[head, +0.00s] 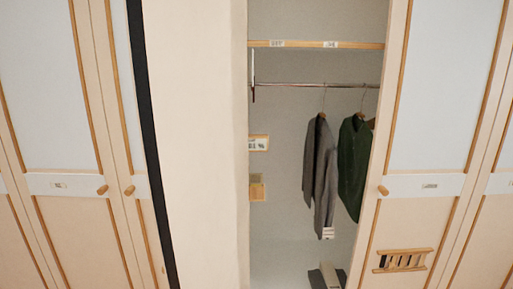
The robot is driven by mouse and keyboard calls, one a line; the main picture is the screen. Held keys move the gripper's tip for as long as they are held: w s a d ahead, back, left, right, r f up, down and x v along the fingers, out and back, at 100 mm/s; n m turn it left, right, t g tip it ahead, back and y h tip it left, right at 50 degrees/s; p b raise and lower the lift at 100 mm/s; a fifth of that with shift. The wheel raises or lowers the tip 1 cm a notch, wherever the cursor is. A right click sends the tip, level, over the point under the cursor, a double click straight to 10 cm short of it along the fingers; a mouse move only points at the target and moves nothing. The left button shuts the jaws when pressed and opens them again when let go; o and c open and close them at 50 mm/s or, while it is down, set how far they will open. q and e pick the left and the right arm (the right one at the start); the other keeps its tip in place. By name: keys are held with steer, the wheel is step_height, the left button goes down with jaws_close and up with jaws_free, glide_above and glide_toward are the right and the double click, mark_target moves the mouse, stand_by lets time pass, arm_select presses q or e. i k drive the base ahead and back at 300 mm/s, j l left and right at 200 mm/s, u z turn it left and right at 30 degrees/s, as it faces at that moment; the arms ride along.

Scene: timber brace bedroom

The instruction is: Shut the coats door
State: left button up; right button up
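An open wardrobe compartment (281,190) stands in the middle of the head view, with a grey coat (318,170) and a dark green coat (353,165) hanging inside. A plain cream panel (198,140) borders the opening on the left. It looks like the coats door swung open, seen from its inner side, but I cannot be sure. A black strip (150,130) runs down its left side. No handle shows on this panel. Neither of my grippers is in view.
Shut panelled doors with wooden knobs (102,190) (129,190) stand at the left. Another panelled door (425,130) with a knob (383,190) and slatted vent (403,260) is at the right. Inside are a shelf (355,45), a hanging rail (300,84) and items at the bottom. The floor in front is out of view.

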mark_target(188, 60)
steer(key=i+j+z, duration=0.15)
steer(key=j+z, duration=0.2)
steer(key=j, duration=0.45)
steer(key=j+z, duration=0.35)
steer(key=j, duration=0.45)
